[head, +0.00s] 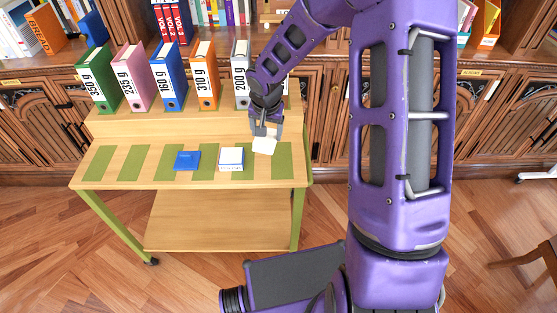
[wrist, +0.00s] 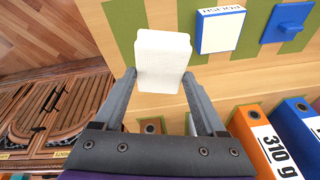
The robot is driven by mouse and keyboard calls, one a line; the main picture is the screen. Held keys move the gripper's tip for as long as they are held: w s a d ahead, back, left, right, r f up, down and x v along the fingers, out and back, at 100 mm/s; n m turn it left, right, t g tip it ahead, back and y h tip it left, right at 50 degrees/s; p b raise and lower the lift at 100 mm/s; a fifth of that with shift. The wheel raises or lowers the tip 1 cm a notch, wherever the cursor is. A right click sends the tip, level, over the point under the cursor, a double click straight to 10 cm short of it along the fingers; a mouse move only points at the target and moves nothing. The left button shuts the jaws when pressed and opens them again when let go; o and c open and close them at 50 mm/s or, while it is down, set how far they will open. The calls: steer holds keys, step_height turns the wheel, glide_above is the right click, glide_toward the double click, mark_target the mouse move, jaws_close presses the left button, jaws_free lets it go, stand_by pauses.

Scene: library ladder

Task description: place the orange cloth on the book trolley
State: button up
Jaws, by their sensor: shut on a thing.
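My gripper (head: 266,130) is shut on a white block (head: 264,146) with rounded corners. In the wrist view the white block (wrist: 163,60) sits between the two fingertips and sticks out past them. The book trolley (head: 115,165) is a wooden table with green stripes, green legs and a raised back step. The block is over the right part of its lower top, near a green stripe; I cannot tell whether it touches. I see no orange cloth in either view.
A white-topped blue box (head: 231,158) and a flat blue item (head: 187,160) lie left of the block on the trolley. Several upright binders, including an orange one (head: 205,75), stand on the back step. The trolley's left stripes and lower shelf (head: 215,215) are clear.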

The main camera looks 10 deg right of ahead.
steer(key=d+n, duration=0.1)
steer(key=d+r+n+t, duration=0.1)
steer(key=d, duration=0.1)
steer(key=shift+n, duration=0.4)
steer(key=f+b, duration=0.1)
steer(key=f, duration=0.2)
steer(key=f+b, duration=0.1)
steer(key=f, duration=0.1)
steer(key=shift+w+d+f+b, duration=0.1)
steer(key=shift+d+b, duration=0.15)
steer(key=shift+b, duration=0.05)
step_height(320, 180, down, 4)
steer(key=shift+f+b, duration=0.2)
steer(key=shift+b, duration=0.8)
steer(key=o, duration=1.4)
steer(key=shift+r, duration=0.15)
